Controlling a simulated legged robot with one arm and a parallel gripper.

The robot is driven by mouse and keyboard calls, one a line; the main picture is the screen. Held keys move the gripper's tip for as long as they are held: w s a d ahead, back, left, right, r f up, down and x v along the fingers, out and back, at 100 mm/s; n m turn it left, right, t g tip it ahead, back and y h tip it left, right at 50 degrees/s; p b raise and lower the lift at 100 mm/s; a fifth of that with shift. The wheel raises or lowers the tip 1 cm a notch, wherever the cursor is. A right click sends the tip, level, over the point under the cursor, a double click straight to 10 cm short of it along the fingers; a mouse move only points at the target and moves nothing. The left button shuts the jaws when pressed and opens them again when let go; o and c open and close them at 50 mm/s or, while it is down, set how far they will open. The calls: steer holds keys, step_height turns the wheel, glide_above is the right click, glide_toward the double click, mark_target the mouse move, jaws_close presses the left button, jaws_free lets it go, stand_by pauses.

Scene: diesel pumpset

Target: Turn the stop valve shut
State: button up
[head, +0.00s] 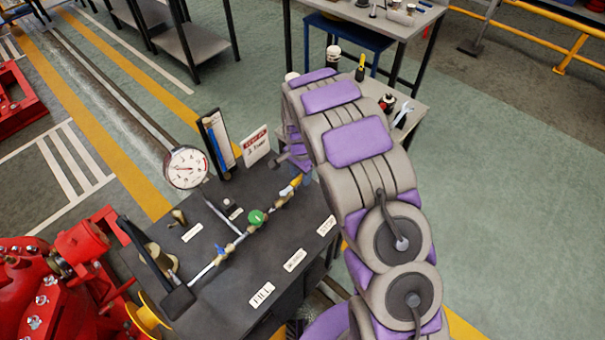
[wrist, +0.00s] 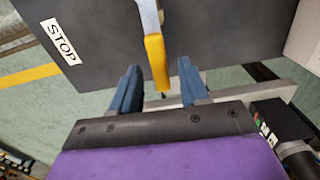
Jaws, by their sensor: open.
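The stop valve has a yellow lever handle (head: 289,189) at the right end of the pipe run on the dark bench top. In the wrist view the yellow handle (wrist: 157,64) hangs from a pale lever, near a STOP label (wrist: 61,42). My gripper (wrist: 158,68) is open, with one blue finger on each side of the handle's end. Gaps show between handle and fingers, so I see no grip on it. In the head view my arm and wrist hide most of the gripper.
A green-handled valve (head: 256,217) and a blue-handled valve (head: 220,250) sit along the same pipe. A pressure gauge (head: 186,167) and a sign (head: 256,146) stand behind. A red pump (head: 60,285) is at left. Labels (head: 294,260) line the bench's front edge.

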steer(key=shift+a+f, duration=0.1)
steer(key=shift+a, duration=0.8)
steer(key=shift+c, duration=0.2)
steer(key=d, duration=0.2)
steer(key=shift+d, duration=0.4)
steer(key=c, duration=0.6)
steer(key=shift+c, duration=0.6)
steer(key=shift+a, duration=0.35)
jaws_close()
steer(key=shift+a, duration=0.5)
steer(key=shift+d, duration=0.15)
